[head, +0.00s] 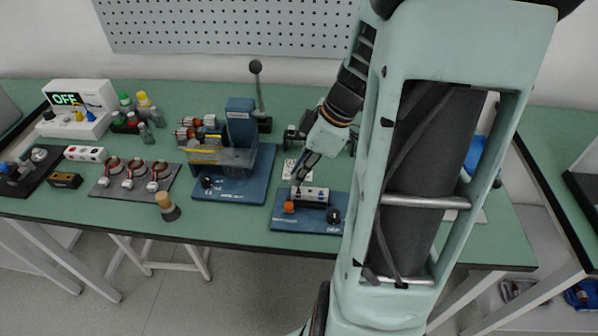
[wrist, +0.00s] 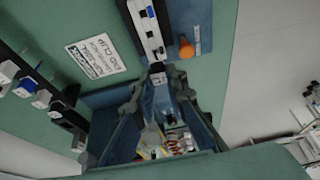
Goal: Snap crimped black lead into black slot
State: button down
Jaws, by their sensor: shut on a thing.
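The connector housing (head: 312,194) is a white block with dark slots on a small blue fixture plate (head: 262,217). In the wrist view the housing (wrist: 148,28) runs down toward my fingertips. My gripper (head: 299,180) points down at the housing's left end. In the wrist view my gripper (wrist: 157,71) is shut, its fingertips close by the housing's near end. It holds the crimped black lead, which is small and mostly hidden between the fingers. I cannot tell whether the lead touches a slot, or which slot is the black one.
An orange knob (head: 289,207) and a black knob (head: 333,217) stand on the fixture plate. A blue press (head: 240,125) is to the left. A label card (wrist: 97,57) and a dark rack with white pieces (wrist: 41,98) lie left of the housing in the wrist view.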

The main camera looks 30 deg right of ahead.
jog(key=shift+f, duration=0.1)
dwell(0.3)
jog(key=shift+f+b, duration=0.5)
jog(key=shift+b, duration=0.3)
dwell(0.4)
dwell(0.3)
jog(key=c, duration=1.8)
grip_release()
jog(key=shift+c, duration=0.2)
jog(key=v, duration=1.2)
